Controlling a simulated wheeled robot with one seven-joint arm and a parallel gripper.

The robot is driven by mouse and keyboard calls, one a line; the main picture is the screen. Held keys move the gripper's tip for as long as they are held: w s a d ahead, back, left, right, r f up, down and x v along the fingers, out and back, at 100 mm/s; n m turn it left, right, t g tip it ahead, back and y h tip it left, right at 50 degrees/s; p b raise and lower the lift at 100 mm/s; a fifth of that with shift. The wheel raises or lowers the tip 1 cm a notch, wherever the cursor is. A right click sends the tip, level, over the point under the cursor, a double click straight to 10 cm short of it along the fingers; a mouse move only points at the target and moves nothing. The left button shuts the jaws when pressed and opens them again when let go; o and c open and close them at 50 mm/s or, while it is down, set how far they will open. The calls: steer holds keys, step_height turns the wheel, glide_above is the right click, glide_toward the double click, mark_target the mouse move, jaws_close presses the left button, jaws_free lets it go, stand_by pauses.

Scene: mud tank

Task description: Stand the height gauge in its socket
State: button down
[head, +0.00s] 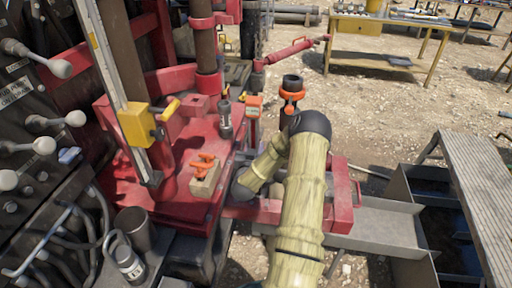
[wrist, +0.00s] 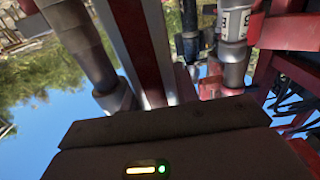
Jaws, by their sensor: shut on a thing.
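A long pale ruler-like scale (head: 113,65) with a yellow clamp (head: 137,124) stands tilted along the red machine; it may be the height gauge, but I cannot be sure. A dark cup in an orange ring (head: 292,90) is beyond my arm; I cannot tell whether it is the socket. My gripper (head: 243,183) is low beside the red deck's right edge, mostly hidden behind my forearm. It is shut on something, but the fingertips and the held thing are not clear. The wrist view shows a dark brown housing in front, with a lit indicator.
On the red deck (head: 178,208) stand a grey and clear cylinder (head: 225,118) and a wooden block with an orange clamp (head: 205,175). White-knobbed levers (head: 60,68) crowd the left. Metal troughs (head: 372,228) and a grey walkway (head: 480,185) lie right.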

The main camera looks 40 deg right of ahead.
steer(key=shift+s+d+f+b, duration=0.1)
steer(key=shift+d+f+b, duration=0.05)
steer(key=shift+f+b, duration=0.6)
steer(key=shift+f, duration=0.25)
stand_by(0.8)
steer(key=c, duration=1)
jaws_free()
steer(key=shift+o, duration=0.2)
steer(key=shift+f, duration=0.1)
steer(key=shift+s, duration=0.15)
steer(key=b+v, duration=0.2)
steer(key=v, duration=1.5)
steer(key=shift+a+b, duration=0.25)
steer(key=shift+b, duration=0.15)
